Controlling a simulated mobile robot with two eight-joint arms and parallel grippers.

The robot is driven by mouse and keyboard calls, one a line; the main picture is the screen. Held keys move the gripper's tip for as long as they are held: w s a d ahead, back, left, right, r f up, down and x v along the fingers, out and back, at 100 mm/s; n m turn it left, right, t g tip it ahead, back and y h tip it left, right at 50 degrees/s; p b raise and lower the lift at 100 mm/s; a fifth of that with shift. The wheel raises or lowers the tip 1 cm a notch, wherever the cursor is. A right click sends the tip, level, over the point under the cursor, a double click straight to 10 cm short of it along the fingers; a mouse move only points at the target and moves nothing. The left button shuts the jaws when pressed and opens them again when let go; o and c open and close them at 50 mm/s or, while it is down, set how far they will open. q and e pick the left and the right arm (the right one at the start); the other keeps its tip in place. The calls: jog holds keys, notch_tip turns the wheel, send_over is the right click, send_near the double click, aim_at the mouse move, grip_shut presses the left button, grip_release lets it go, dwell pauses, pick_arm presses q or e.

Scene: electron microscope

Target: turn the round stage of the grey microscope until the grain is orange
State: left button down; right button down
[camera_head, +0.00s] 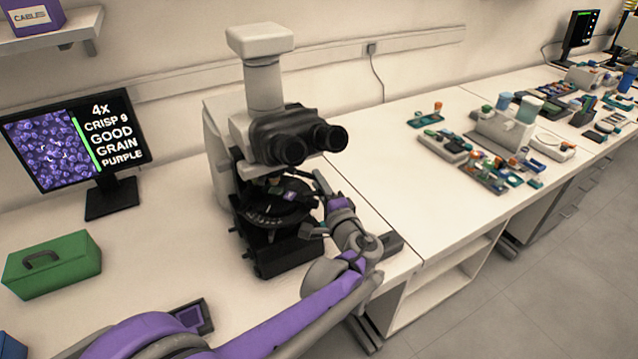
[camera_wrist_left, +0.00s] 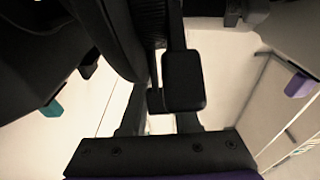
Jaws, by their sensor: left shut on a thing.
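The grey microscope (camera_head: 265,90) stands on the white bench, with its dark round stage (camera_head: 272,212) below the eyepieces. The monitor (camera_head: 75,140) to its left shows purple grains and reads "4X CRISP 9 GOOD GRAIN PURPLE". My left gripper (camera_head: 316,198) reaches in from the right front and is shut on the stage's right side; the exact contact is hard to see. In the left wrist view, my dark fingers (camera_wrist_left: 165,90) sit close against the dark stage edge (camera_wrist_left: 112,35). My right gripper is not in view.
A green box (camera_head: 52,266) stands at the left, and a small dark device (camera_head: 190,318) lies near my left arm. Several small parts and bottles (camera_head: 490,150) lie on the right bench. The bench between microscope and green box is clear.

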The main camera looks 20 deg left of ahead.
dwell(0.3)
pick_arm(q)
jog(key=s+d+h+p, duration=0.1)
jog(key=s+d+m+t+h+p, duration=0.1)
jog(key=s, duration=0.1)
jog(key=shift+s+d+m+t, duration=0.25)
jog(key=shift+s+m+t, duration=0.05)
jog(key=c, duration=0.9)
grip_release()
jog(key=shift+d, duration=0.1)
jog(key=shift+o, duration=1.3)
jog(key=shift+d, duration=0.1)
